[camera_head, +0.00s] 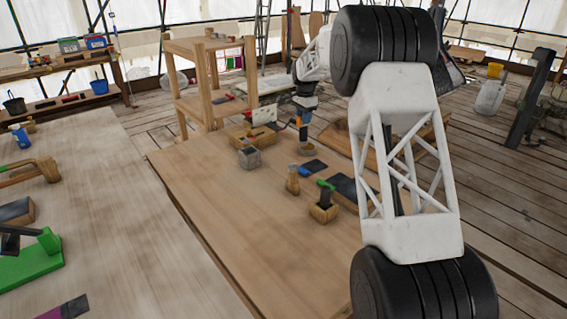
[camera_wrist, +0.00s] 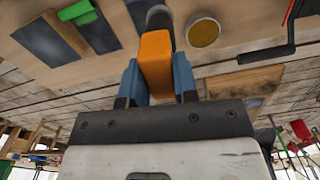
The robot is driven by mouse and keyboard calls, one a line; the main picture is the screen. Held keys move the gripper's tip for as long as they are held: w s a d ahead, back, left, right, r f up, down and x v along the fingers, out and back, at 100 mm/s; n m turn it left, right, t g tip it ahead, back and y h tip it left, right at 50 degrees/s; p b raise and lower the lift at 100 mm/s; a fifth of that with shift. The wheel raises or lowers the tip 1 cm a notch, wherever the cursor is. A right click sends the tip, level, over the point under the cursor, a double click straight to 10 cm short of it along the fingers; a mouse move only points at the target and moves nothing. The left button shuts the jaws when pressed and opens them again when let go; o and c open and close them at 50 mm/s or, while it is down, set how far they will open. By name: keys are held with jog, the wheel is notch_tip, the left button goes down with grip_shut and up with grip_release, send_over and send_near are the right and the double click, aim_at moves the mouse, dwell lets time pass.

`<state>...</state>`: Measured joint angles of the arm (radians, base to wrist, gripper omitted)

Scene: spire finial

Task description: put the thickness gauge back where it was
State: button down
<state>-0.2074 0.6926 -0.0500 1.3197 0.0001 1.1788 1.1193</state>
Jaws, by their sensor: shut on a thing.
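My gripper (camera_head: 303,122) is over the far part of the wooden bench (camera_head: 215,205). In the wrist view its two blue fingers (camera_wrist: 158,82) are shut on an orange piece (camera_wrist: 156,60), which I take to be the thickness gauge. A grey rounded part shows at its far end. The orange also shows in the head view (camera_head: 298,121), above a small round wooden holder (camera_head: 306,149). I cannot tell whether the held piece touches the holder. The fingertips are small in the head view.
A grey block (camera_head: 249,157), a wooden peg (camera_head: 292,180), a wooden block with a dark insert (camera_head: 323,211) and dark slabs (camera_head: 314,166) stand near the gripper. A wooden tray (camera_head: 253,137) lies behind. The bench's near left part is clear. A second table (camera_head: 95,180) stands left.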

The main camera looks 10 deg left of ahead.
jog(key=w+a+n, duration=0.1)
jog(key=w+a, duration=0.1)
jog(key=a, duration=0.6)
jog(key=shift+w+a+f, duration=0.25)
jog(key=shift+w+f, duration=0.05)
jog(key=shift+w, duration=0.05)
notch_tip(320, 180, down, 6)
dwell(0.4)
jog(key=shift+f, duration=0.2)
jog(key=shift+f, duration=1.9)
jog(key=c, duration=0.9)
grip_release()
